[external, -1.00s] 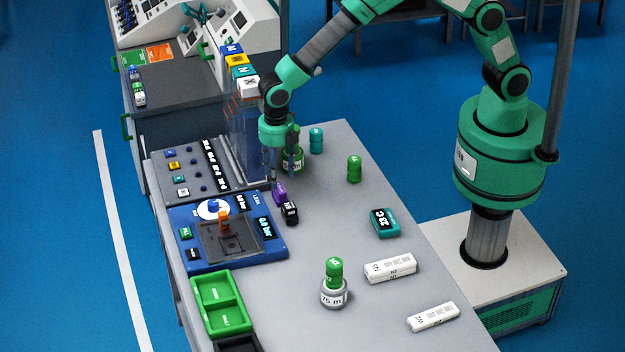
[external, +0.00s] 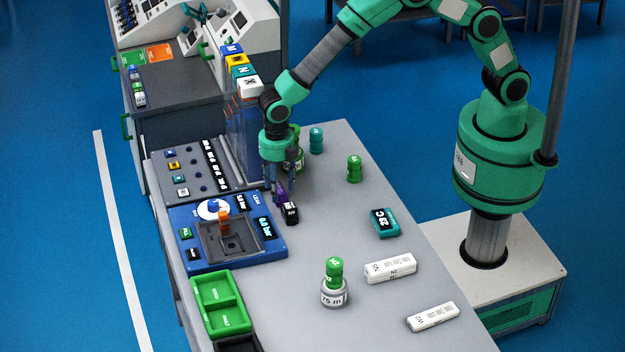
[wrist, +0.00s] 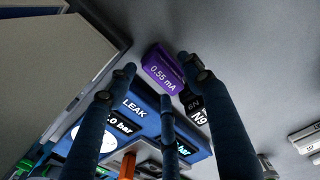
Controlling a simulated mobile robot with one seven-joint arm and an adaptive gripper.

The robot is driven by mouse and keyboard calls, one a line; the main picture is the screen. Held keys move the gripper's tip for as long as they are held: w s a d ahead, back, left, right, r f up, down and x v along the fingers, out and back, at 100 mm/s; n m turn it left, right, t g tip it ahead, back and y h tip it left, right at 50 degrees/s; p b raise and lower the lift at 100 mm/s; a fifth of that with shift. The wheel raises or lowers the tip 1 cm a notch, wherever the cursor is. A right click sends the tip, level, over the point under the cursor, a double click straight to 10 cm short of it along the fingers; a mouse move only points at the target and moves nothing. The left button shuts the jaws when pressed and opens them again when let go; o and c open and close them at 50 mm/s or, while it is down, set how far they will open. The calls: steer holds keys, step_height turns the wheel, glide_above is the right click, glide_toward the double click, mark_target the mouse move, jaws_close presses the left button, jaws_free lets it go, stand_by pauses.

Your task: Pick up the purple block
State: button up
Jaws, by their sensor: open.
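The purple block (wrist: 163,70) lies on the grey table and shows the label "0.55 mA" in the wrist view. In the external view the purple block (external: 281,194) is small and partly covered by my gripper. My gripper (external: 279,190) points down just above and around the block's place. In the wrist view the dark fingers of my gripper (wrist: 165,85) are spread apart, with the block beyond and between their tips. Nothing is held. Whether any finger touches the block cannot be told.
A black block (external: 291,213) sits right against or very near the purple one. The blue leak panel (external: 180,220) is to the left. Green cylinders (external: 354,169) stand behind and right. A teal "28 C" device (external: 384,222) lies right, with free table between.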

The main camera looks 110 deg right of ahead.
mark_target(280, 187)
jaws_close()
stand_by(0.3)
steer(key=shift+r, duration=0.1)
steer(key=shift+r, duration=0.45)
steer(key=r, duration=0.1)
steer(key=r+p, duration=0.1)
steer(key=shift+s+r, duration=0.2)
steer(key=shift+r, duration=0.2)
steer(key=s+r+p, duration=0.1)
steer(key=s+p, duration=0.2)
steer(key=s, duration=1.2)
steer(key=shift+s, duration=0.35)
